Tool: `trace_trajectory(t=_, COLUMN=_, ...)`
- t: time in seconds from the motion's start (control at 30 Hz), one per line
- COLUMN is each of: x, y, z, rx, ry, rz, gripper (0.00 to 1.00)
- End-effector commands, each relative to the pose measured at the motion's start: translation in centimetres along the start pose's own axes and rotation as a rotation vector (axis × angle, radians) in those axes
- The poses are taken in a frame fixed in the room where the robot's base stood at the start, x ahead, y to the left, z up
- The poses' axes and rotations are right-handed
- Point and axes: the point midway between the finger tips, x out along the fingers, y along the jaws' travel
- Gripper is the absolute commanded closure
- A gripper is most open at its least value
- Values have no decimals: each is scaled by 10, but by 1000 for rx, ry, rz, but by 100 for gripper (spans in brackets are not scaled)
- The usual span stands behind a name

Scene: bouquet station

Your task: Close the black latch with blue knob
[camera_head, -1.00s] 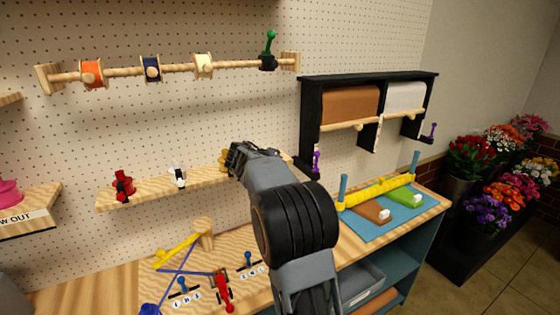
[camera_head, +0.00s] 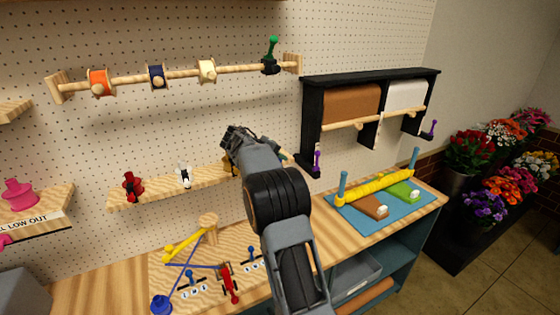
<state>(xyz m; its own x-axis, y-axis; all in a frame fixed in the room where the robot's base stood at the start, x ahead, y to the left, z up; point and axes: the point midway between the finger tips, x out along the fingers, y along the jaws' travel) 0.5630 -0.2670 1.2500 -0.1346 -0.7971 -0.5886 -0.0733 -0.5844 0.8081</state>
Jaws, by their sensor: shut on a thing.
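My gripper (camera_head: 236,138) is raised in front of the pegboard, above the right part of the small wooden shelf. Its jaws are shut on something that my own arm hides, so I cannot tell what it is. Two small levers with blue knobs stand on the workbench, one at the left (camera_head: 191,277) and one to the right (camera_head: 251,254). They are too small to tell whether either is a latch, or open or closed. My gripper is well above both.
The small shelf (camera_head: 155,197) carries a red piece (camera_head: 132,186) and a white piece (camera_head: 184,175). A spool rod (camera_head: 180,75) is above, with a green-knobbed black latch (camera_head: 271,58). A paper-roll holder (camera_head: 311,110) with purple-knobbed levers is to the right.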

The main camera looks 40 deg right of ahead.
Motion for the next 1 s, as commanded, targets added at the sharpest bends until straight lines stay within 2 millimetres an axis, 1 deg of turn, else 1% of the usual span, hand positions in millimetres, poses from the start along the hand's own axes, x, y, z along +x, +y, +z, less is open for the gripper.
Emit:
trace_trajectory(t=0.4, x=0, y=0, z=0, rx=-7, ry=-5, rz=1, gripper=100)
trace_trajectory(t=0.43, x=0, y=0, z=0, rx=-7, ry=-5, rz=1, gripper=78)
trace_trajectory(t=0.53, x=0, y=0, z=0, rx=-7, ry=-4, rz=1, gripper=68)
trace_trajectory(t=0.83, x=-3, y=0, z=0, rx=-5, ry=-3, rz=1, gripper=68)
trace_trajectory(t=0.93, x=-13, y=-1, z=-1, rx=-5, ry=-1, rz=1, gripper=68)
trace_trajectory(t=1.0, x=-24, y=-2, z=-1, rx=-4, ry=1, rz=1, gripper=68)
